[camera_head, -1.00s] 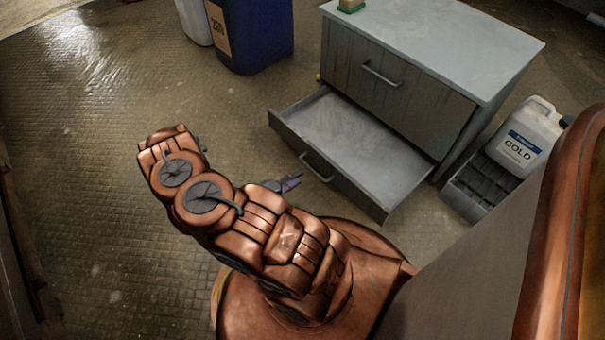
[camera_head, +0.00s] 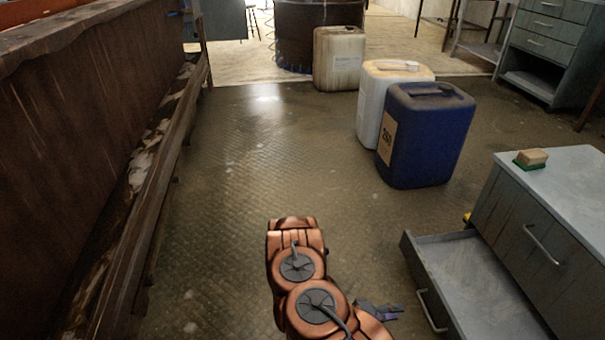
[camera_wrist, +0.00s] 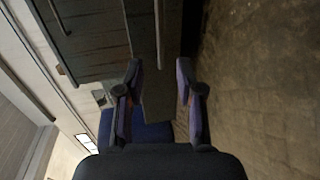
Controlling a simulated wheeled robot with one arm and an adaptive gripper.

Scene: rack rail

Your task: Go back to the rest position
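My gripper (camera_wrist: 160,95) shows in the wrist view with its two fingers apart and nothing held between them. In the head view only a small part of my gripper (camera_head: 378,310) shows, beside my copper arm at the lower middle. It is just left of the open drawer (camera_head: 470,285) of the grey cabinet (camera_head: 520,235), and I see no contact there. The drawer is pulled out and its visible inside is empty.
A blue canister (camera_head: 425,140), a white canister (camera_head: 375,95) and a beige canister (camera_head: 338,60) stand on the floor beyond. A sponge (camera_head: 531,158) lies on the cabinet top. A wooden wall with a rail (camera_head: 150,220) runs along the left. The floor between is clear.

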